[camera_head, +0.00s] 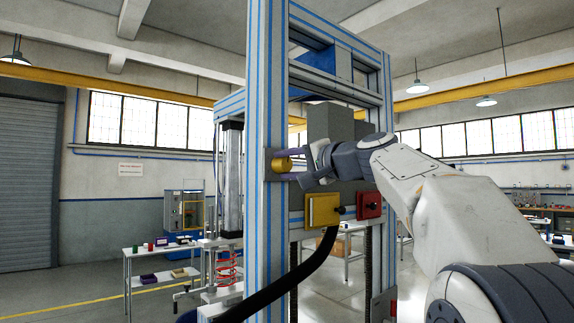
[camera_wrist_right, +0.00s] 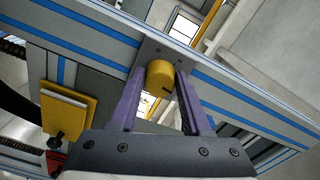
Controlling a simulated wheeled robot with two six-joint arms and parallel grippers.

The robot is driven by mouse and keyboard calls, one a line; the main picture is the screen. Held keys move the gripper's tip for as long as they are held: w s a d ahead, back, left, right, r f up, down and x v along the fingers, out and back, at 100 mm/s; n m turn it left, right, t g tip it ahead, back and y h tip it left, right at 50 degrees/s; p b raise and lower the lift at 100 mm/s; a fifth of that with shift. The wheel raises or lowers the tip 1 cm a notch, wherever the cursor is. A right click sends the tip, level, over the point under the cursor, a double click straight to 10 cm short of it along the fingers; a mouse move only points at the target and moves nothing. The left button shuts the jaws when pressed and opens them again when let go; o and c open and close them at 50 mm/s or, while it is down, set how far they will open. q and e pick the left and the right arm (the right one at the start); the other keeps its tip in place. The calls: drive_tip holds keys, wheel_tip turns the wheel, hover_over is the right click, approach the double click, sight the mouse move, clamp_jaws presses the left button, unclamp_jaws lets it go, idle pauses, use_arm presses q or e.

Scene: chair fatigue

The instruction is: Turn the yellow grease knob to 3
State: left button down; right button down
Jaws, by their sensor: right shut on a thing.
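The yellow grease knob (camera_head: 283,164) sits on a dark plate on the front upright of the blue-and-grey frame. My right gripper (camera_head: 288,165) reaches in from the right and is shut on the knob. In the right wrist view the knob (camera_wrist_right: 160,74) lies between the two purple fingers of the gripper (camera_wrist_right: 160,82), near their tips. A short dark mark shows at the lower right of the knob's face. No numbers can be read around it. My left gripper is not in view.
The metal frame upright (camera_head: 264,230) stands close in front of me. Below the knob are a yellow box (camera_head: 322,209) and a red box (camera_head: 369,205). A black hose (camera_head: 290,277) curves past the upright. A table (camera_head: 150,282) stands back at the left.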

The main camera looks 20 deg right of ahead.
drive_tip(key=m, duration=0.2)
drive_tip(key=m+p, duration=0.1)
drive_tip(key=m, duration=0.1)
drive_tip(key=shift+d+r+m, duration=0.1)
drive_tip(key=shift+r+m, duration=0.1)
drive_tip(key=shift+m, duration=0.2)
drive_tip(key=m+p, duration=0.1)
drive_tip(key=m, duration=0.4)
drive_tip(key=shift+f, duration=0.1)
drive_tip(key=shift+c, duration=1.8)
unclamp_jaws()
drive_tip(key=b+v, duration=0.4)
drive_tip(key=v, duration=0.6)
drive_tip(key=shift+s, duration=0.25)
